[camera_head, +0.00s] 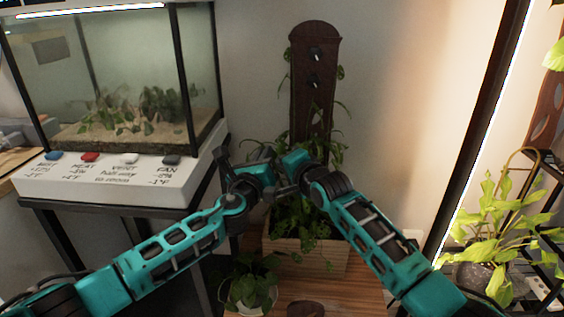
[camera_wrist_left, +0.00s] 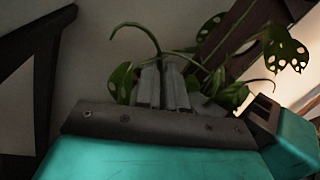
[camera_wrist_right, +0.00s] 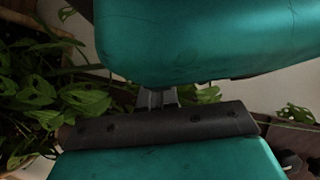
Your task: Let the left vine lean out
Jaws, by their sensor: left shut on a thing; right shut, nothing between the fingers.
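A dark wooden plank (camera_head: 309,115) with dark holes or fittings stands upright against the wall, with vine leaves (camera_head: 341,72) at both edges. It rises behind a pale wooden planter (camera_head: 335,262) full of green foliage. My left gripper (camera_wrist_left: 165,88) is shut, with a curved green stem and leaves (camera_wrist_left: 121,78) right at its fingers. The exact grip point is hidden. More leaves with holes (camera_wrist_left: 285,48) hang near the plank in the left wrist view. My right gripper (camera_wrist_right: 157,98) is shut and empty, close to foliage (camera_wrist_right: 35,90). In the head view both hands meet in front of the plank's lower part.
A glass terrarium (camera_head: 120,85) on a white labelled base (camera_head: 110,178) stands at left. A small potted plant (camera_head: 248,288) sits in front of the planter. Another leafy plant (camera_head: 500,220) and a dark frame post (camera_head: 478,130) are at right. Bare wall flanks the plank.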

